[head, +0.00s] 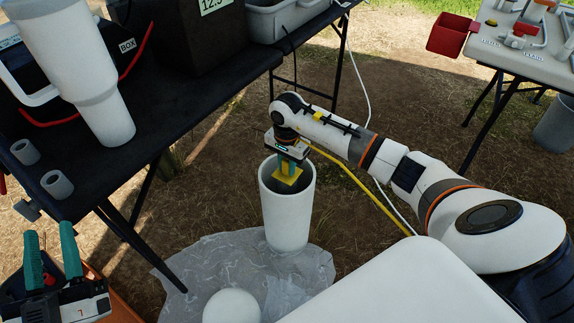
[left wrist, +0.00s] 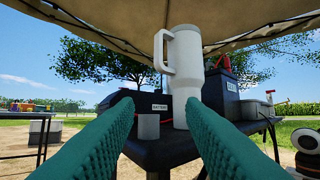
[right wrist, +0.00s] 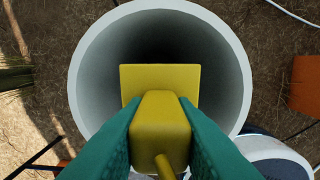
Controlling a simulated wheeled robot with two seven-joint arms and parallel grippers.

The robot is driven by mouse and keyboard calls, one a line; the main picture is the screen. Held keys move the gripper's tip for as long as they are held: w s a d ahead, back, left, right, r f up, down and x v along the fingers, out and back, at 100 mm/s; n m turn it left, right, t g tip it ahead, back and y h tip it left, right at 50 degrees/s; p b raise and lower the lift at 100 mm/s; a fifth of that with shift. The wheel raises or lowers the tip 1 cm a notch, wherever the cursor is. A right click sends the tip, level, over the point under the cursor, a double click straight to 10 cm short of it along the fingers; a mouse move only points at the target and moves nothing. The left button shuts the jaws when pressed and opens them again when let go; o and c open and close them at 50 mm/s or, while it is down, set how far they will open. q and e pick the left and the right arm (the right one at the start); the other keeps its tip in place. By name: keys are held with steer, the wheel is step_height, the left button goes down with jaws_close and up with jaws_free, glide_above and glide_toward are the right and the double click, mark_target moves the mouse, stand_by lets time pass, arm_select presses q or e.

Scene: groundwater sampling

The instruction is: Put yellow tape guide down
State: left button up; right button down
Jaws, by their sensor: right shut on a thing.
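The yellow tape guide (right wrist: 160,115) is between the green fingers of my right gripper (right wrist: 158,110), directly over the mouth of a white upright pipe (right wrist: 238,75). In the head view the guide (head: 286,178) sits at the opening of the pipe (head: 288,215); whether it touches the rim I cannot tell. A yellow tape (head: 350,182) trails from it to the right. My left gripper (head: 52,262) is open and empty at the lower left, its green fingers apart, facing the black table in the left wrist view.
The black table (head: 165,100) at left holds a large white tumbler (head: 85,70), small grey cylinders (head: 57,184) and a dark case. A plastic sheet (head: 215,262) lies around the pipe's foot. A second table (head: 520,50) with a red bin (head: 452,35) stands at upper right.

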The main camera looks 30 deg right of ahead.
steer(key=c, duration=1.2)
jaws_free()
